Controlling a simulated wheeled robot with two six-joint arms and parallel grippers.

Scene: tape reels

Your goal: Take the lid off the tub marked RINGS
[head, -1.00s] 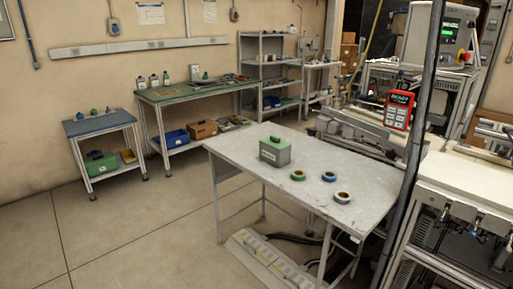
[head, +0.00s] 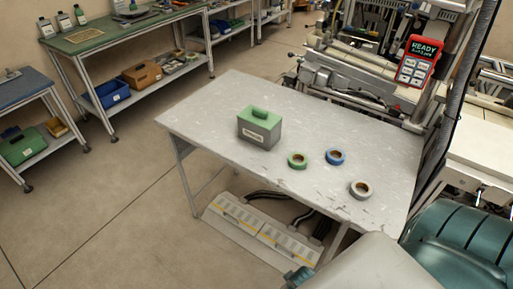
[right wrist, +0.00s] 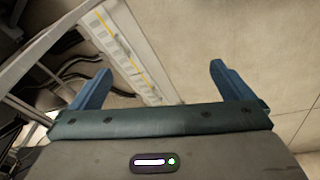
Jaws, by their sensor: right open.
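A grey tub (head: 258,133) with a label on its front stands on the table (head: 205,115); the label is too small to read surely. A green lid (head: 261,114) with a raised handle sits on top of it. My right arm enters at the lower right of the head view, with part of my right gripper (head: 298,276) at the bottom, apart from the tub. In the right wrist view my right gripper (right wrist: 160,88) has its blue fingers wide apart, with nothing between them. My left gripper is not in view.
Green (head: 297,160), blue (head: 335,156) and white (head: 360,189) tape reels lie right of the tub. A machine with a red READY panel (head: 417,62) stands behind the table. A ribbed floor strip (head: 262,232) and cables lie below. The table's left part is bare.

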